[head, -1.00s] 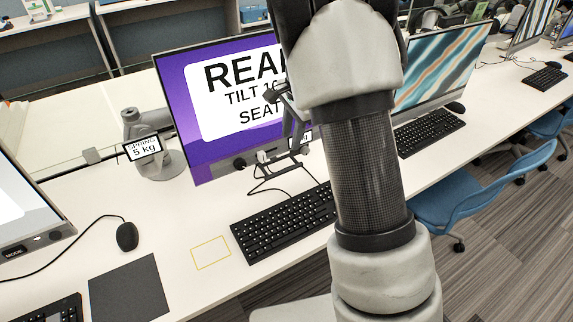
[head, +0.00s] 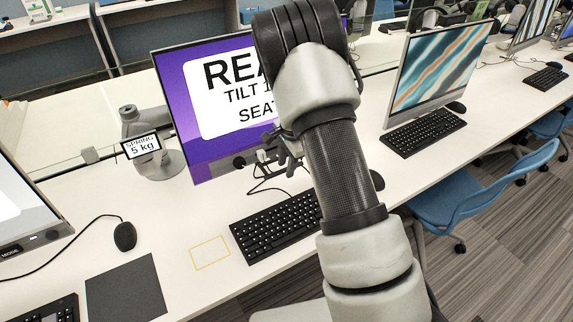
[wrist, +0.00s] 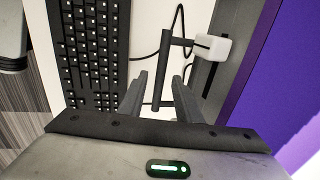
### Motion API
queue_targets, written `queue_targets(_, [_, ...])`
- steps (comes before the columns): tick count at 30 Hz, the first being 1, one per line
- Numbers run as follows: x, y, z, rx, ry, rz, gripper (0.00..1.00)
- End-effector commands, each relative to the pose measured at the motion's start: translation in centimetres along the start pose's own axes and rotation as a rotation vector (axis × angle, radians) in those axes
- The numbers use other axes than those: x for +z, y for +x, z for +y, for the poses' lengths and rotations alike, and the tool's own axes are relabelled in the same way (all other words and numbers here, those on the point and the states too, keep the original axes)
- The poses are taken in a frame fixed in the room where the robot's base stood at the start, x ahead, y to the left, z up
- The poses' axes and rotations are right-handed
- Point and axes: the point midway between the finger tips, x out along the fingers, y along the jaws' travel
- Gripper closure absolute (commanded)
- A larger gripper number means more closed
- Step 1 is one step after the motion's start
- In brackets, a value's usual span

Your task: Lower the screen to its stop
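The screen (head: 185,110) is a monitor with a purple picture and a white panel of partly hidden large text. It stands upright on the desk, its right part hidden behind my arm. Its purple face also shows at the right of the wrist view (wrist: 265,75). A dark bar handle (wrist: 165,62) stands out by the screen's lower edge. My gripper (wrist: 160,78) is open, with the bar showing between its two fingers. I cannot tell whether the fingers touch it. In the head view my gripper (head: 285,155) is low in front of the screen, partly hidden by my arm.
A black keyboard (head: 275,226) lies below the screen, beside a yellow outline (head: 210,252). A "SPRING 5 kg" sign (head: 142,147) stands left of the screen. A black mouse (head: 125,236) and dark mat (head: 126,288) lie left. A second monitor (head: 440,70) stands right.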

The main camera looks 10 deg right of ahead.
Motion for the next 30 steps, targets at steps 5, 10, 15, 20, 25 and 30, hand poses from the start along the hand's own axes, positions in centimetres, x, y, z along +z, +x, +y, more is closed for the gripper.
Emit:
queue_targets(5, [0.0,0.0,0.0,0.000,0.000,0.000,0.79])
queue_targets(10, [0.0,-0.1,0.0,0.000,0.000,0.000,1.00])
queue_targets(15, [0.0,0.0,0.0,0.000,0.000,0.000,1.00])
queue_targets(20, [0.0,1.9,0.5,0.002,0.000,0.000,1.00])
queue_targets(25, [0.0,4.1,0.9,0.002,0.000,0.000,1.00])
queue_targets(30, [0.1,4.0,0.9,0.003,-0.001,0.000,1.00])
